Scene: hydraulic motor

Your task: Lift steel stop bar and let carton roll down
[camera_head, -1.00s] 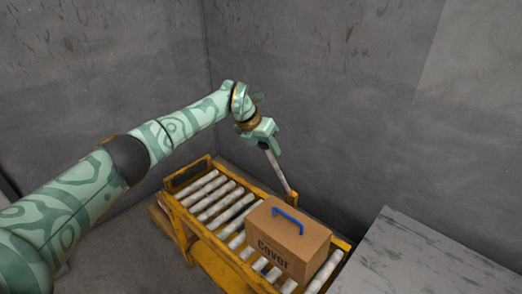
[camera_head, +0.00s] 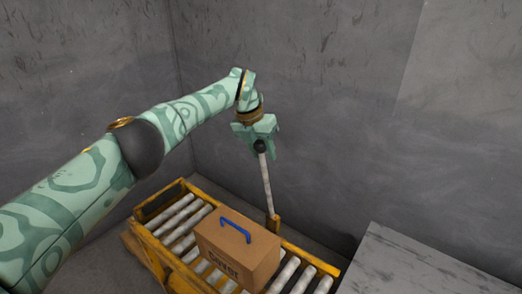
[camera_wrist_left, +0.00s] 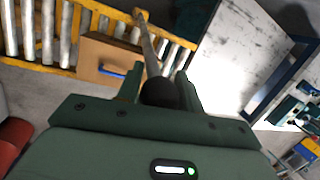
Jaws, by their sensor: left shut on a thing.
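The steel stop bar (camera_head: 267,185) stands steeply raised, its lower end at a yellow post on the conveyor's far side. My left gripper (camera_head: 261,147) is shut on the dark round knob at the bar's upper end. In the left wrist view, the knob (camera_wrist_left: 158,93) sits between the two fingers and the bar (camera_wrist_left: 149,50) runs away from it. The brown carton (camera_head: 237,255) with a blue handle sits upright on the roller conveyor (camera_head: 172,259), left of the bar. Part of the carton (camera_wrist_left: 100,64) shows in the left wrist view. My right gripper is not in view.
The yellow conveyor frame has a raised end board (camera_head: 160,200) at its far left, with bare rollers before it. A grey table (camera_head: 410,265) stands to the right. Concrete walls close off the back.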

